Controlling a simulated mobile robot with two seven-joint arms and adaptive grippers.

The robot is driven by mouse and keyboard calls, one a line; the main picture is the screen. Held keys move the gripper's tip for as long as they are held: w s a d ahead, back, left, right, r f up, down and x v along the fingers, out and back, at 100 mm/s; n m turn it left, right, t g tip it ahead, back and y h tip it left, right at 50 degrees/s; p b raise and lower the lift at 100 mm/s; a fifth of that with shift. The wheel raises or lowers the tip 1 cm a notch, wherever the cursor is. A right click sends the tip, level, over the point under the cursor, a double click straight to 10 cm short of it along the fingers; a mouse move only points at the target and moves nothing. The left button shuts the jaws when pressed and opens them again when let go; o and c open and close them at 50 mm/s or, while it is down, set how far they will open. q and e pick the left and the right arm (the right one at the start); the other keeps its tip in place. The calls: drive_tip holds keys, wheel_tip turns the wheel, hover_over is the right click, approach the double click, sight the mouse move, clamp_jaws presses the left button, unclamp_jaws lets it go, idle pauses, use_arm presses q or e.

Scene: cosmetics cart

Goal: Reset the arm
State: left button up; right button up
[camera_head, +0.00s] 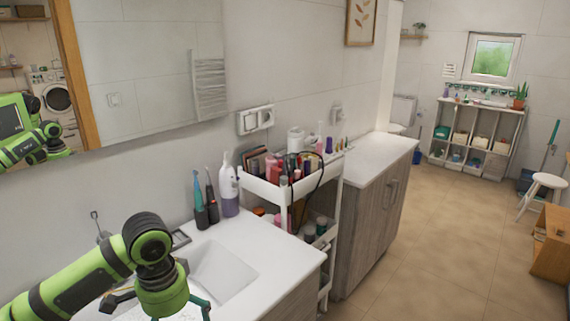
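My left arm, green and black, comes in from the lower left and bends down over the white washbasin counter (275,247). Its wrist is in front of the sink basin (222,272). My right arm and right gripper are not in view. A mirror (150,60) on the left wall reflects part of a green arm of mine.
A white cart (263,187) full of cosmetics stands between the counter and a grey wood cabinet (376,225). Electric toothbrushes (212,200) and a purple bottle (229,193) stand at the counter's back. The tiled floor (430,250) at right is open, with a white stool (543,187) beyond.

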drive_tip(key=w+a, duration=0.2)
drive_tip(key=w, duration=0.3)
use_arm(q)
drive_tip(key=s+d+f+t+h, duration=0.25)
drive_tip(key=s+d+f, duration=0.55)
drive_tip(key=d+f, duration=0.4)
drive_tip(key=s+a+f+n+y, duration=0.1)
drive_tip(key=s+a+f+n, duration=0.2)
drive_tip(key=s+a, duration=0.25)
drive_tip(key=s+a+f+n+y, duration=0.1)
drive_tip(key=s+a+f+n, duration=0.1)
drive_tip(key=s+a+n, duration=0.3)
drive_tip(key=s+f+m+b, duration=0.1)
drive_tip(key=s+f+b, duration=0.15)
drive_tip(key=f, duration=1.25)
drive_tip(key=s+f+m+b, duration=0.1)
drive_tip(key=f+b, duration=0.2)
drive_tip(key=f, duration=1.1)
drive_tip(key=s+a+f+g+b, duration=0.1)
drive_tip(key=s+a+f+b, duration=0.2)
drive_tip(key=s+f, duration=1.2)
wheel_tip(320, 180, down, 3)
drive_tip(key=shift+a+f+y+b, duration=0.15)
drive_tip(key=shift+y+b, duration=0.2)
drive_tip(key=shift+b, duration=0.4)
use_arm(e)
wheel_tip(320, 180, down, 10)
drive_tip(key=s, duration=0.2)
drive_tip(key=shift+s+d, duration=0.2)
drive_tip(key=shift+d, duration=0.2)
